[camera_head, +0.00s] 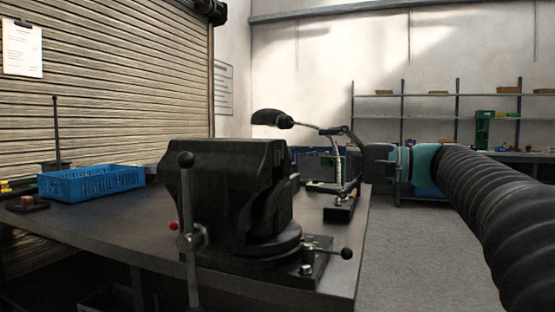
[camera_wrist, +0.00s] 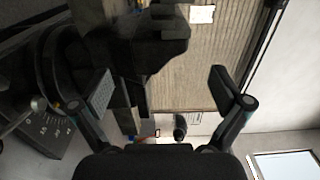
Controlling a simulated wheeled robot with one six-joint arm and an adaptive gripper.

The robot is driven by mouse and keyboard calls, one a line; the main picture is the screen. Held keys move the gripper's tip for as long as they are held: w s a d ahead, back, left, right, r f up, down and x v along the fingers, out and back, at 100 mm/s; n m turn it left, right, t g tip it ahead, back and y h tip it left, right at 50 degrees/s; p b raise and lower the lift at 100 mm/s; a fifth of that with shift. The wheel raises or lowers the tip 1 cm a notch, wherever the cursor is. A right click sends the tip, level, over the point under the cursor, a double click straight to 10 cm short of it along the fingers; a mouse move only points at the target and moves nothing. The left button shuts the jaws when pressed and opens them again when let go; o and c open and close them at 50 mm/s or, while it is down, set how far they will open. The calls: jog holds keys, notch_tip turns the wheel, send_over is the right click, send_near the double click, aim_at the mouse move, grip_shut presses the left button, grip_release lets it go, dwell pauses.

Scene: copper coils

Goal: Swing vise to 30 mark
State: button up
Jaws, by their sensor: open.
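The black vise (camera_head: 230,190) stands on the workbench, with its jaws at the top and a ball-ended screw handle (camera_head: 188,230) in front. Its round swivel base (camera_head: 262,248) sits on a dark plate with a ball-ended lever (camera_head: 346,253) at the right. In the wrist view, dark vise parts (camera_wrist: 155,45) fill the upper middle, and a plate with white scale marks (camera_wrist: 50,128) shows at the left. I cannot read which mark the vise is at. My gripper (camera_head: 335,162) is open and empty, right of and behind the vise, apart from it. Its fingers also show in the wrist view (camera_wrist: 160,86).
A blue crate (camera_head: 92,184) stands on the workbench (camera_head: 110,225) at the left. A black rounded object on a thin arm (camera_head: 268,118) is close to my gripper, behind the vise. Open grey floor (camera_head: 420,250) lies right of the bench; shelves stand farther back.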

aim_at(286, 160)
jog(key=x, duration=1)
jog(key=shift+f+p, duration=0.1)
jog(key=shift+p, duration=0.3)
jog(key=shift+d, duration=0.1)
jog(key=c, duration=1.4)
